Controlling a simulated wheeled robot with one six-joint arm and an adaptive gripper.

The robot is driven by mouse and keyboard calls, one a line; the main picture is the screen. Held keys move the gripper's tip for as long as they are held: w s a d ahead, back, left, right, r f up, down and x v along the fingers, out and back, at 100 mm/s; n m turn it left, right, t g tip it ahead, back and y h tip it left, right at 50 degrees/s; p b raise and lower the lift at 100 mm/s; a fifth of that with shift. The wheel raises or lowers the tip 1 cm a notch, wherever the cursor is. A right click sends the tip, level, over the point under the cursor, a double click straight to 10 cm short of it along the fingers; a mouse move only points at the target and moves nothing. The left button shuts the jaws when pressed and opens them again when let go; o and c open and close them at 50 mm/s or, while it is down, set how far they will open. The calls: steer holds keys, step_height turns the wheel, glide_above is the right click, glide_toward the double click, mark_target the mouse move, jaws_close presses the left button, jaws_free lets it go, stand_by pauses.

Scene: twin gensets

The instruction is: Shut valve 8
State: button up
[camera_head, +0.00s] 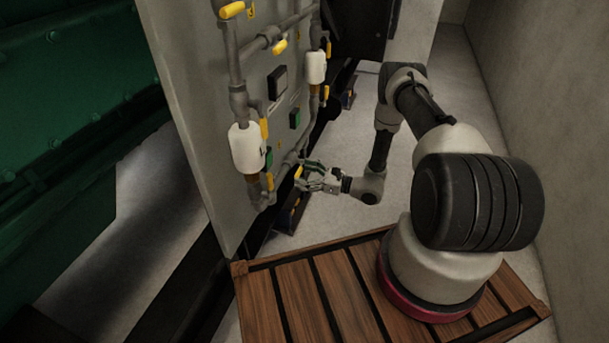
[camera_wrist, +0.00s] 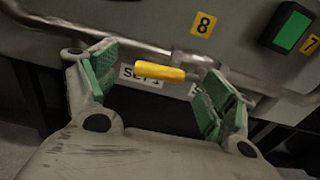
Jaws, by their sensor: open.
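Valve 8 has a yellow lever handle (camera_wrist: 160,73) on a grey horizontal pipe, below the yellow tag marked 8 (camera_wrist: 204,24). In the wrist view the lever points left from the valve body, roughly along the pipe. My gripper (camera_wrist: 160,88) is open, with its green-padded fingers on either side of the lever and nothing held. I cannot tell whether a finger touches it. In the head view my gripper (camera_head: 309,176) is at the low part of the panel, by a yellow handle (camera_head: 298,172).
The grey panel (camera_head: 190,110) carries pipes, other yellow handles and white cylinders (camera_head: 246,148). A green display (camera_wrist: 292,31) and tag 7 (camera_wrist: 311,44) sit right of valve 8. A wall (camera_head: 550,110) stands at right. A wooden platform (camera_head: 300,295) lies below my arm.

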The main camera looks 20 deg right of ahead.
steer(key=c, duration=1.5)
steer(key=shift+f, duration=0.2)
steer(key=shift+w+d+f+n, duration=0.55)
steer(key=shift+w+f+n, duration=0.3)
steer(key=shift+n, duration=2.05)
steer(key=shift+w+d+f+n, duration=0.6)
steer(key=shift+w+f+n, duration=0.2)
steer(key=shift+n, duration=2.1)
steer(key=shift+w+d+f+n, duration=0.55)
steer(key=shift+w+f+n, duration=0.3)
steer(key=shift+n, duration=2.05)
steer(key=shift+w+r, duration=0.1)
steer(key=shift+r, duration=0.05)
steer(key=o, duration=1.5)
